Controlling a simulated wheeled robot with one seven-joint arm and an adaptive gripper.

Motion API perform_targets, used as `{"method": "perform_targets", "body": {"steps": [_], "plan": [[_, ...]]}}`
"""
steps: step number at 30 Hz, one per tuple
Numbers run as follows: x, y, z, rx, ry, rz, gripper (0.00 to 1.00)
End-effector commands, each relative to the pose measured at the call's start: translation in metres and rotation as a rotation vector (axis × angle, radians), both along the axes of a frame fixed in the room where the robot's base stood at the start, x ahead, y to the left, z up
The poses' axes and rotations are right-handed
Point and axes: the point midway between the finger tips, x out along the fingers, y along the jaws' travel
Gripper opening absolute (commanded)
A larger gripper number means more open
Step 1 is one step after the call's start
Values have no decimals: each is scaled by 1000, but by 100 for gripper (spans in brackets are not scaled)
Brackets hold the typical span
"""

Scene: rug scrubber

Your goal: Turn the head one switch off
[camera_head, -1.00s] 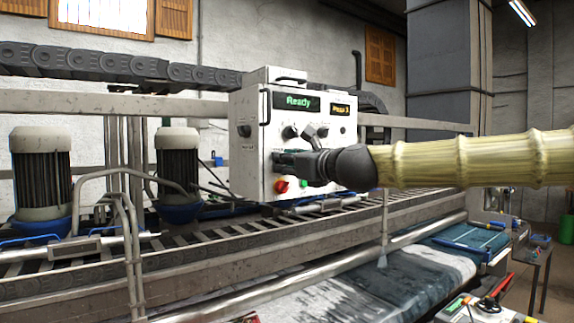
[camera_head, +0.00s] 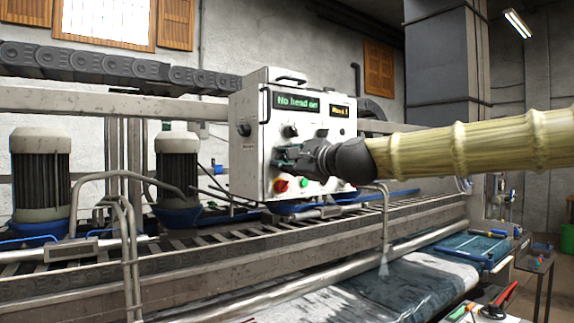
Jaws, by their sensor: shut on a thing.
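The white control box (camera_head: 253,135) stands at the centre of the head view, above the conveyor frame. Its green display (camera_head: 297,101) reads "No head on", and a smaller amber display (camera_head: 341,111) is beside it. A black knob (camera_head: 290,131) shows on the panel's upper row. My gripper (camera_head: 283,158) is against the left part of the panel, below that knob, and shut on a switch there. The gripper hides most of that switch and its label. A red button (camera_head: 281,185) and a green button (camera_head: 304,183) sit just below the gripper.
Two motors (camera_head: 41,165) with blue bases stand to the left on the machine. A metal rail (camera_head: 90,245) and a wet rug (camera_head: 385,285) lie below the box. Another panel with a red handle (camera_head: 497,303) is at the lower right.

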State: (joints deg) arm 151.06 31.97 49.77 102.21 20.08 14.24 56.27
Motion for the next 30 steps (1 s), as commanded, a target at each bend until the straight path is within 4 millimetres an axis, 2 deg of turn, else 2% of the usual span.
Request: {"method": "perform_targets", "body": {"steps": [13,30], "plan": [[1,-1,0,-218,-159,-3,0],[1,-1,1,-265,-194,-3,0]]}}
